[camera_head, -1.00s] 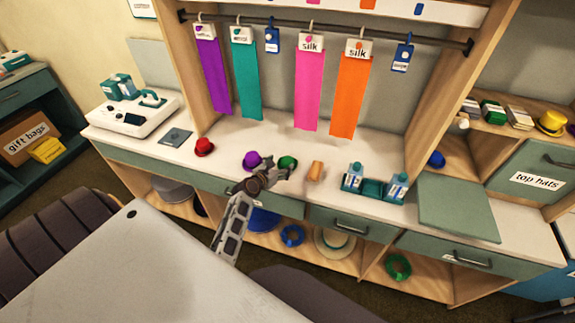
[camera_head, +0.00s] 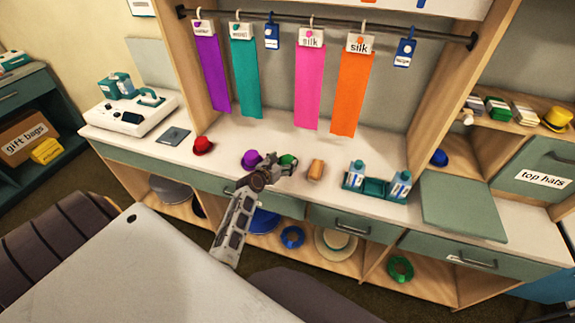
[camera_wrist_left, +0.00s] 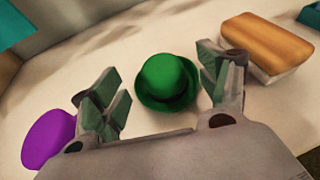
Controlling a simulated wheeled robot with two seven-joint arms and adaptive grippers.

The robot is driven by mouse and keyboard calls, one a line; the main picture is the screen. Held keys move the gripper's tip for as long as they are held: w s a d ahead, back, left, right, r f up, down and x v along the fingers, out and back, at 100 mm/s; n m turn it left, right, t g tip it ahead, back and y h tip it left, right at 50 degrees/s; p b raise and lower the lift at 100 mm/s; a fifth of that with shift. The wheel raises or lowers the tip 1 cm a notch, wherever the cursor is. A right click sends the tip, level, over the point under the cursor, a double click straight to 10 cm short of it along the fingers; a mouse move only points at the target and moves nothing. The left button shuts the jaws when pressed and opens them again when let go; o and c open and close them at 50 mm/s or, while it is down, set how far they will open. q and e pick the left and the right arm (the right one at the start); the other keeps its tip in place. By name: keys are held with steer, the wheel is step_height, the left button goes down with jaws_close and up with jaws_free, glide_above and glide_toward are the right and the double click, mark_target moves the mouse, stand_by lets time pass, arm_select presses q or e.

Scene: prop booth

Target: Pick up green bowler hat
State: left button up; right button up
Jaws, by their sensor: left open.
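The green bowler hat (camera_wrist_left: 167,82) stands upright on the pale counter, between the spread fingers of my left gripper (camera_wrist_left: 160,88) in the left wrist view. The fingers are open, one on each side of the hat, and I see a gap to it on both sides. In the head view the hat (camera_head: 287,160) is partly hidden behind my left gripper (camera_head: 284,168). My right gripper is not in view.
A purple hat (camera_wrist_left: 48,138) sits close outside the left finger. A wooden-backed brush (camera_wrist_left: 266,42) lies just beyond the right finger. A red hat (camera_head: 203,145) and a teal tray of bottles (camera_head: 375,188) are further along the counter (camera_head: 330,150). Silk strips hang behind.

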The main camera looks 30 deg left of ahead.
arm_select(q)
steer(key=shift+b+x, duration=0.8)
steer(key=shift+x, duration=0.3)
steer(key=shift+c, duration=0.3)
steer(key=c, duration=0.8)
